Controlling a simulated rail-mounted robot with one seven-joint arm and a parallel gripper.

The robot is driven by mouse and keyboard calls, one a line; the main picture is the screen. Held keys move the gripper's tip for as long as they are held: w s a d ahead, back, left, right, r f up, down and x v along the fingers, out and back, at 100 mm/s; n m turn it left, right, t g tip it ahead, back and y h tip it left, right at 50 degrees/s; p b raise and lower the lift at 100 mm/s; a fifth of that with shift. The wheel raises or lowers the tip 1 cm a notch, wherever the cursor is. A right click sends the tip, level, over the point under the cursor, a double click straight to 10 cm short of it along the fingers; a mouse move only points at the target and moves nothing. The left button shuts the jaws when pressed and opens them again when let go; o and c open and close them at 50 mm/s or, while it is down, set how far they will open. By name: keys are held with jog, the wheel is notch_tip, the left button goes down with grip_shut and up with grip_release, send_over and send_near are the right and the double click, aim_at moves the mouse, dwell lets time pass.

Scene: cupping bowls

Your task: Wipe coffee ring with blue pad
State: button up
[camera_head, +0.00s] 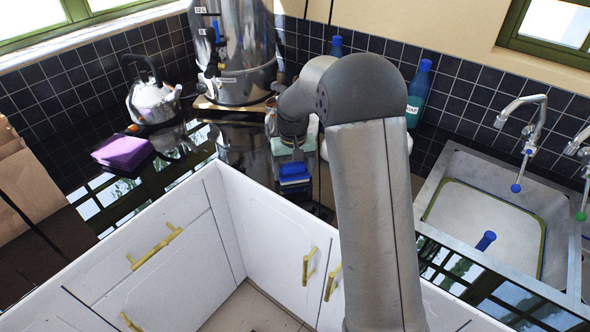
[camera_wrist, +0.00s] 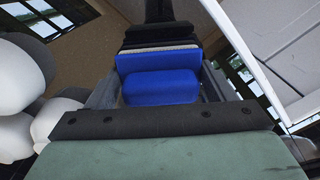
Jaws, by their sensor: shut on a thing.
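A blue pad (camera_head: 294,172) is in my gripper (camera_head: 293,178), over the dark glossy counter near its inner corner. The wrist view shows the blue pad (camera_wrist: 160,85) between the two fingers of my gripper (camera_wrist: 160,65), shut on it. The pad has a thick block and a wider strip beyond it. I cannot tell whether the pad touches the counter. No coffee ring can be made out in either view; my arm hides part of the counter.
Rounded white items (camera_wrist: 22,75) stand close on the left in the wrist view. A steel urn (camera_head: 232,50), a kettle (camera_head: 153,100) and a purple stack (camera_head: 122,152) stand on the counter at the left. A sink (camera_head: 490,225) and a soap bottle (camera_head: 418,90) are at the right.

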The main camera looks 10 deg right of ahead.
aim_at(295, 164)
jog(key=r, duration=0.1)
jog(key=r+p, duration=0.1)
jog(key=r, duration=0.1)
jog(key=shift+s+d+r, duration=0.1)
jog(key=shift+s+r, duration=0.05)
jog(key=shift+s, duration=0.05)
jog(key=shift+w+r+p, duration=0.1)
jog(key=shift+r+p, duration=0.4)
jog(key=shift+r, duration=0.2)
jog(key=shift+r+p, duration=1.1)
jog(key=shift+r, duration=0.65)
